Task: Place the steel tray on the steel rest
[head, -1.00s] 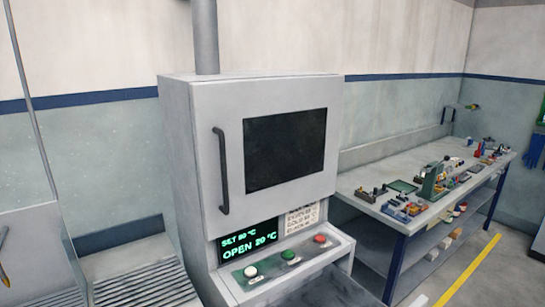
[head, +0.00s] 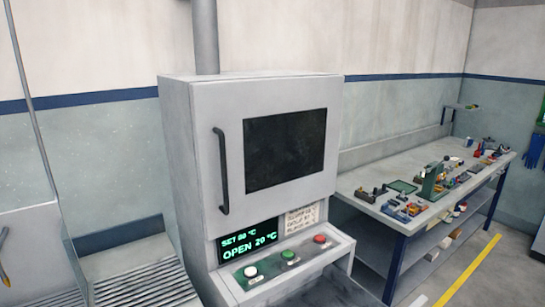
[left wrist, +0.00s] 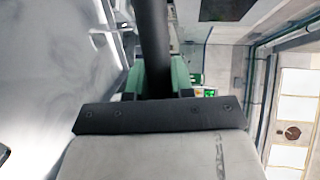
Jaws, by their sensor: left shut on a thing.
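My left gripper (left wrist: 160,80) shows in the left wrist view. Its green fingers are shut on a dark round bar (left wrist: 154,40) that runs up to the top edge of the picture. I cannot tell what the bar belongs to. Neither gripper shows in the head view, and my right gripper is in no view. I cannot make out the steel tray or the steel rest for certain in either view.
A grey oven cabinet (head: 205,130) stands mid-view, its windowed door shut, with a dark handle (head: 221,170). Its display (head: 248,245) reads OPEN 20 °C. A slatted grey surface (head: 140,290) lies left. A bench (head: 375,180) with several small items stands right.

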